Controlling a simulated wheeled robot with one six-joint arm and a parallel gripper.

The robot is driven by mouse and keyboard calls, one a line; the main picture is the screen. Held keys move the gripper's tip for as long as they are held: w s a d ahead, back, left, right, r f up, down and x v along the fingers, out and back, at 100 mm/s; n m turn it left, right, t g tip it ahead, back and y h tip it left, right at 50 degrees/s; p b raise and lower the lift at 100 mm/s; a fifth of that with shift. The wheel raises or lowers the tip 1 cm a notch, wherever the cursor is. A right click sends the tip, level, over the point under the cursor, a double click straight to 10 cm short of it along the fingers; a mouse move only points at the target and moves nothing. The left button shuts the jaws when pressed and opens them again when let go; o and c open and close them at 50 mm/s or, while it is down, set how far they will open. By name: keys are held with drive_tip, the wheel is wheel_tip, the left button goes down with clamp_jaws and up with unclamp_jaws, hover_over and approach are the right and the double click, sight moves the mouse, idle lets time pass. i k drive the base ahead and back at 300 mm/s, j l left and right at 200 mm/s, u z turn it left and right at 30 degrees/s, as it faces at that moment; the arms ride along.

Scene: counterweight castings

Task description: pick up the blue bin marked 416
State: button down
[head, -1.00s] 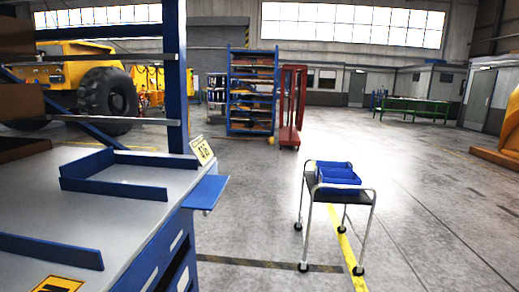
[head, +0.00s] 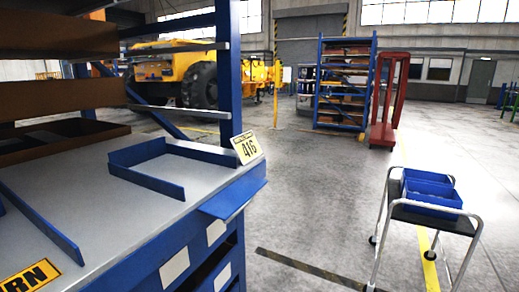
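A yellow card marked 416 (head: 247,148) stands at the far corner of a grey-topped workbench (head: 105,205). Beside it on the bench is a low blue-walled enclosure (head: 148,183), whose grey floor looks empty. Two blue bins stand close together on a small wheeled cart (head: 440,219) at the right: a nearer bin (head: 434,195) and a farther bin (head: 428,176). No number can be read on either bin. My gripper is not in view.
A blue shelf rack (head: 345,85) and a red trolley (head: 388,100) stand farther back. A blue ledge (head: 232,198) juts from the bench end. Shelving with brown boxes (head: 60,85) rises above the bench. Grey floor is open between bench and cart.

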sight(424, 192)
drive_tip(key=i+l+u, duration=0.2)
drive_tip(key=l, duration=1.4)
drive_tip(key=l+u, duration=0.2)
drive_tip(key=l, duration=1.35)
drive_tip(key=k+l+u, duration=0.2)
drive_tip(key=l, duration=1.4)
drive_tip(key=k+l, duration=0.1)
drive_tip(key=l, duration=0.3)
drive_tip(key=l+u, duration=0.1)
drive_tip(key=l, duration=0.3)
drive_tip(key=k+l, duration=0.15)
drive_tip(key=l, duration=0.2)
drive_tip(key=k+l+u, duration=0.1)
drive_tip(key=l, duration=0.3)
drive_tip(key=k+l, duration=0.1)
drive_tip(key=l, duration=0.3)
drive_tip(key=k+l+u, duration=0.1)
drive_tip(key=l, duration=0.25)
drive_tip(key=k+l, duration=0.15)
drive_tip(key=l, duration=0.25)
drive_tip(key=k+l+u, duration=0.1)
drive_tip(key=l, duration=0.25)
